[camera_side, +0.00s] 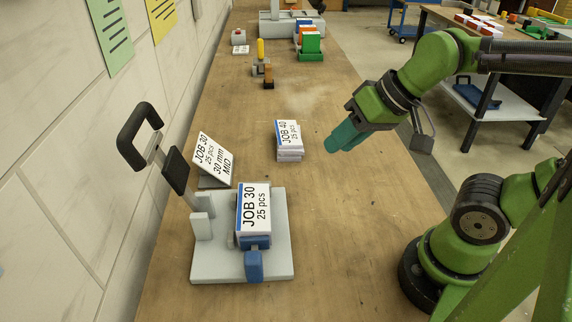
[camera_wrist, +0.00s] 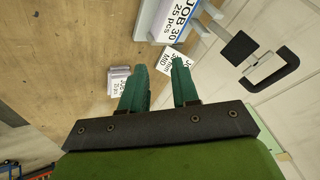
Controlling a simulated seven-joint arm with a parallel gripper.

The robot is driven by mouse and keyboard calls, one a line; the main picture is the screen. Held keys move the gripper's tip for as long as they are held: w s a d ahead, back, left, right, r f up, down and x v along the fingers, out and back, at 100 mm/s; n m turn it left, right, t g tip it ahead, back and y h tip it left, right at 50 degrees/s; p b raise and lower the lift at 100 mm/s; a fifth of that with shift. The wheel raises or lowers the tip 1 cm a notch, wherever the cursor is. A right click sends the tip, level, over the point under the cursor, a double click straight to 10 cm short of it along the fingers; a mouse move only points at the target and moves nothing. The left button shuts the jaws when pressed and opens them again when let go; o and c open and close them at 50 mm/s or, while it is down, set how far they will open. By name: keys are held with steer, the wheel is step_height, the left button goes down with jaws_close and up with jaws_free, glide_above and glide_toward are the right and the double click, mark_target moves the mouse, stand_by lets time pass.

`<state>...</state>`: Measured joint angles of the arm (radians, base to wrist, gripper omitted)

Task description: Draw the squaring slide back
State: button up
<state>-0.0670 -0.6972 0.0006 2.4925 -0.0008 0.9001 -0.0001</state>
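The squaring slide appears to be the blue block with an upright blue tab (camera_side: 254,266) at the near side of a pale grey fixture (camera_side: 212,267). The slide sits against the near end of a booklet stack (camera_side: 253,208) labelled JOB 30, 25 pcs. The stack also shows at the top of the wrist view (camera_wrist: 180,18), where the slide is out of frame. My gripper (camera_side: 338,146) is above the bench's right side, behind and to the right of the fixture, apart from everything. In the wrist view its teal fingers (camera_wrist: 160,72) are spread and empty.
A long-handled lever (camera_side: 160,150) rises at the fixture's left. A JOB 30 card (camera_side: 213,158) leans behind it. A JOB 40 stack (camera_side: 289,140) stands left of my gripper. Small devices and colored blocks (camera_side: 309,40) are farther back. Bench right of the fixture is clear.

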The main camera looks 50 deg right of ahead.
steer(key=o, duration=0.5)
steer(key=a, duration=0.2)
steer(key=w+a+n+g, duration=0.1)
steer(key=w+a+f+g, duration=0.1)
steer(key=a, duration=0.1)
steer(key=shift+a+n+y, duration=0.3)
steer(key=shift+a+n, duration=0.05)
steer(key=shift+n, duration=0.05)
steer(key=shift+c, duration=0.2)
steer(key=a+g, duration=0.1)
steer(key=a, duration=0.1)
steer(key=w+a, duration=0.1)
steer(key=a, duration=0.1)
steer(key=a+f+g, duration=0.1)
steer(key=a, duration=0.1)
steer(key=shift+w+a+m+g+h, duration=0.25)
steer(key=shift+a+m+g+h, duration=0.05)
steer(key=shift+a+h, duration=0.1)
steer(key=m+g+h, duration=0.2)
steer(key=m, duration=0.5)
glide_toward(253, 257)
step_height(253, 257, down, 12)
steer(key=shift+a+f, duration=0.1)
steer(key=shift+f, duration=0.05)
